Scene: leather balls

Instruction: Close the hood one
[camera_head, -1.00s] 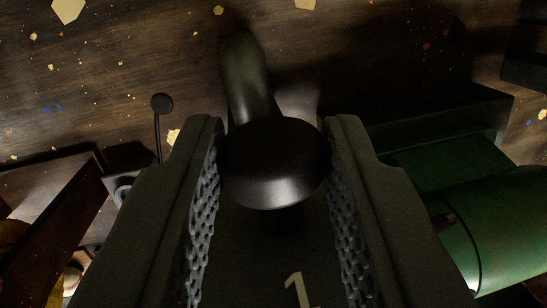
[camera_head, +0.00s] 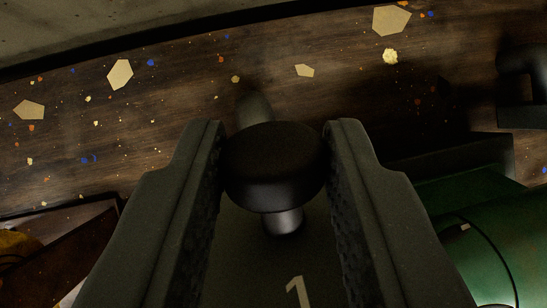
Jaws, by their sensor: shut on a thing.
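A black round knob (camera_head: 275,160) on a short metal stem sits between the two fingers of my gripper (camera_head: 275,150). My gripper is shut on the knob, with a textured pad on each side of it. Below the knob is a dark surface marked with a pale number 1 (camera_head: 299,292), which appears to be hood one. A dark rounded piece (camera_head: 254,108) shows just behind the knob. The rest of the hood is hidden by my fingers.
A dark wooden surface (camera_head: 150,130) with yellow, blue and orange flecks lies beyond. A green rounded object (camera_head: 490,250) is at the right, close to my right finger. A dark brown box edge (camera_head: 60,250) is at lower left. A grey band (camera_head: 120,30) crosses the top.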

